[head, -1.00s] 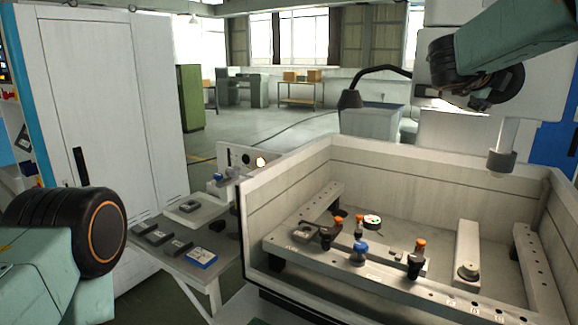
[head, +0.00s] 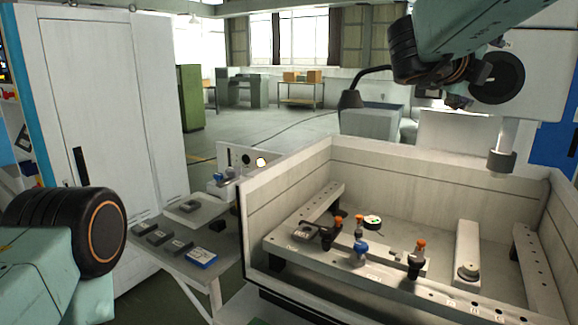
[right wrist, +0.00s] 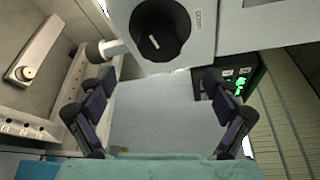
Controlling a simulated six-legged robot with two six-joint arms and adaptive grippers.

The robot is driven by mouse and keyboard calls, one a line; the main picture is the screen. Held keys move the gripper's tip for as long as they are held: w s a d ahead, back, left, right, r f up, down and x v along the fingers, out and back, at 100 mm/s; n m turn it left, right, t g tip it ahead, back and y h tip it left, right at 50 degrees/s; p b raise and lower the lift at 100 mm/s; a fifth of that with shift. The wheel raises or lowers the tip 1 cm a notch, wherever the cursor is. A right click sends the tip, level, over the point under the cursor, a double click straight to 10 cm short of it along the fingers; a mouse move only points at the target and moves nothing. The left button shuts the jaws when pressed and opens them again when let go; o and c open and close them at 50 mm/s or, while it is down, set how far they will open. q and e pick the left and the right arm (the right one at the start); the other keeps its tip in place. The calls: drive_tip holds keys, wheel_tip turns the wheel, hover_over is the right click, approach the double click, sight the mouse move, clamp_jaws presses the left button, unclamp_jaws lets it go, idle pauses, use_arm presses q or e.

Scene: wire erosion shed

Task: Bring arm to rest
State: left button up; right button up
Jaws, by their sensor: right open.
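My right gripper (right wrist: 162,112) is open in the right wrist view, its two dark padded fingers spread wide with nothing between them. Its fingers are apart from the machine head with the black knob (right wrist: 160,30) above. In the head view my right arm (head: 478,45) reaches in from the top right, above the machine tank; its fingers are not clear there. My left arm (head: 65,235) shows only a link and a black joint at the lower left; its gripper is out of the picture.
The open tank (head: 290,170) holds a rail frame with orange-topped and blue-topped clamps. A nozzle (head: 502,155) hangs over its right side. A side table (head: 165,262) bears several small blocks. A white cabinet (head: 105,120) stands left.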

sight(497, 81)
drive_tip(key=x, duration=1.1)
drive_tip(key=shift+d+n+h, duration=0.1)
drive_tip(key=shift+n+h, duration=0.5)
drive_tip(key=shift+n, duration=0.6)
drive_tip(key=shift+n+t+h+b, duration=0.3)
drive_tip(key=shift+n+t+b, duration=0.15)
drive_tip(key=shift+n, duration=0.75)
drive_tip(key=shift+r+n+t+h, duration=0.1)
drive_tip(key=shift+n+t+h, duration=0.3)
drive_tip(key=shift+n, duration=0.8)
drive_tip(key=n+t, duration=0.1)
drive_tip(key=n, duration=0.2)
drive_tip(key=shift+n+t, duration=0.25)
drive_tip(key=shift+n, duration=0.05)
drive_tip(key=n+t, duration=0.1)
drive_tip(key=n, duration=0.1)
drive_tip(key=shift+n+p, duration=0.35)
drive_tip(key=shift+n, duration=0.05)
drive_tip(key=n+t+p, duration=0.1)
drive_tip(key=n, duration=0.1)
drive_tip(key=shift+r+n+y, duration=0.15)
drive_tip(key=shift+n+y, duration=0.15)
drive_tip(key=shift+n, duration=0.1)
drive_tip(key=n+t+y+p, duration=0.1)
drive_tip(key=n, duration=0.1)
drive_tip(key=n+t+y+p, duration=0.1)
drive_tip(key=n+t, duration=0.1)
drive_tip(key=n, duration=0.1)
drive_tip(key=shift+n, duration=0.7)
